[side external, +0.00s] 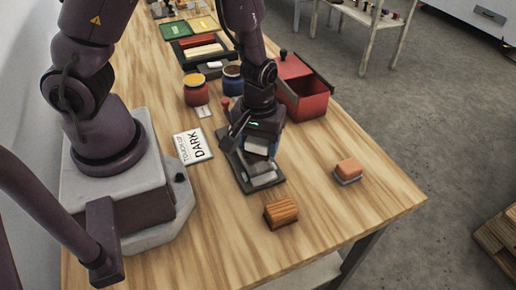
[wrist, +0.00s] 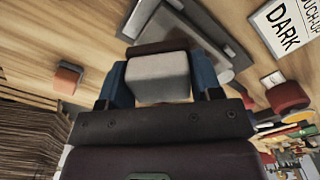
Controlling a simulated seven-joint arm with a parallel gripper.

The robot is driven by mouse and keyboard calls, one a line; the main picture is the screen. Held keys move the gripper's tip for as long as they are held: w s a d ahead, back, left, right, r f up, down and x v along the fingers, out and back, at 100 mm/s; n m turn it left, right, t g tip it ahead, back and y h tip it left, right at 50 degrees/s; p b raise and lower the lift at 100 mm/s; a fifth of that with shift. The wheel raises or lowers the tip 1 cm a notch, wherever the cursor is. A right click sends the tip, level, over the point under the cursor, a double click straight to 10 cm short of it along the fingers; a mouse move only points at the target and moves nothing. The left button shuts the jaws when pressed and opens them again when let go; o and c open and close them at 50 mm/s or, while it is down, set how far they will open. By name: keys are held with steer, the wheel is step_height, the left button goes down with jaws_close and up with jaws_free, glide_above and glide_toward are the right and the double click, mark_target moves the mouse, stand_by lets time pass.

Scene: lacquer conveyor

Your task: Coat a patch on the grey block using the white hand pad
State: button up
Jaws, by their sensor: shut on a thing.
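My gripper (wrist: 160,82) is shut on the white hand pad (wrist: 160,70), a pale block with a dark brown strip along its far edge. In the side view my gripper (side external: 258,148) holds the pad (side external: 256,147) over a dark grey tray (side external: 243,179); I cannot tell whether the pad touches anything below. A light grey piece (side external: 262,179), perhaps the grey block, lies at the tray's near end. The tray also shows in the wrist view (wrist: 222,28), partly hidden behind the pad. No coated patch can be made out.
A striped wooden block (side external: 281,212) and an orange block on a grey base (side external: 348,170) stand nearby. A red open box (side external: 303,95), yellow-topped jar (side external: 195,90), blue jar (side external: 232,80) and DARK sign (side external: 193,146) surround the tray.

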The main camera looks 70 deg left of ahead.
steer(key=shift+r, duration=1.95)
